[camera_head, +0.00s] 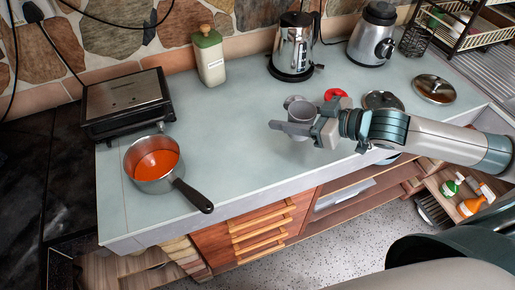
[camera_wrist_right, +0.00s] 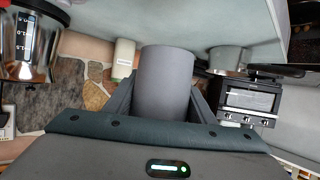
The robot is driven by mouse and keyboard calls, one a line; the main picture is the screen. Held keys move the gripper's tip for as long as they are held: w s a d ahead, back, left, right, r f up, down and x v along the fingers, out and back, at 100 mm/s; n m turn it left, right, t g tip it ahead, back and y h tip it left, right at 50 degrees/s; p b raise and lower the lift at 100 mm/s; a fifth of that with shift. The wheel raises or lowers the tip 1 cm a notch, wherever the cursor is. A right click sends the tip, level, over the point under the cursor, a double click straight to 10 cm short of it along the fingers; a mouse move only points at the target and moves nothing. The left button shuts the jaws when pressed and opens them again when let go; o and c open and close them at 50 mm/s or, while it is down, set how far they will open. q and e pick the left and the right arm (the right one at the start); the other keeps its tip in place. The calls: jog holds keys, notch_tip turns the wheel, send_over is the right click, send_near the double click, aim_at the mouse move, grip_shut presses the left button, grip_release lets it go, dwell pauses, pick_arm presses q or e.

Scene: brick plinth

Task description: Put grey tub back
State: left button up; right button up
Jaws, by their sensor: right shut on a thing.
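The grey tub (camera_head: 299,109) is a plain cylinder over the counter, right of the middle in the head view. My right gripper (camera_head: 297,124) is shut on it, with a finger across its near side. In the right wrist view the tub (camera_wrist_right: 166,82) fills the space between the two fingers of the right gripper (camera_wrist_right: 163,100). Part of the tub is hidden by the gripper, and I cannot tell whether its base touches the counter. My left gripper is not in view.
A kettle (camera_head: 293,47) and a grinder (camera_head: 372,38) stand behind. A red item (camera_head: 335,94) and metal lids (camera_head: 433,88) lie close by to the right. A saucepan (camera_head: 141,178), a grill (camera_head: 127,100) and a green-capped bottle (camera_head: 208,58) are left. The counter's middle is clear (camera_head: 235,130).

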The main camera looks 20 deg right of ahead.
jog(key=shift+s+y, duration=0.3)
jog(key=shift+s, duration=0.2)
jog(key=shift+w+f, duration=0.1)
jog(key=shift+w+a, duration=0.1)
jog(key=shift+a, duration=0.05)
jog(key=w+a+f+p, duration=0.1)
jog(key=w+a+f, duration=0.1)
jog(key=w+a+f+p, duration=0.2)
jog(key=a, duration=0.1)
jog(key=w+a+f+p, duration=0.1)
jog(key=w+a+f, duration=0.1)
jog(key=a, duration=0.1)
jog(key=shift+w+a+f, duration=0.1)
jog(key=shift+w+a, duration=0.05)
jog(key=shift+w+a+f, duration=0.2)
jog(key=shift+a+f, duration=0.1)
jog(key=shift+f, duration=0.05)
jog(key=shift+f+p, duration=0.1)
jog(key=shift+p, duration=0.2)
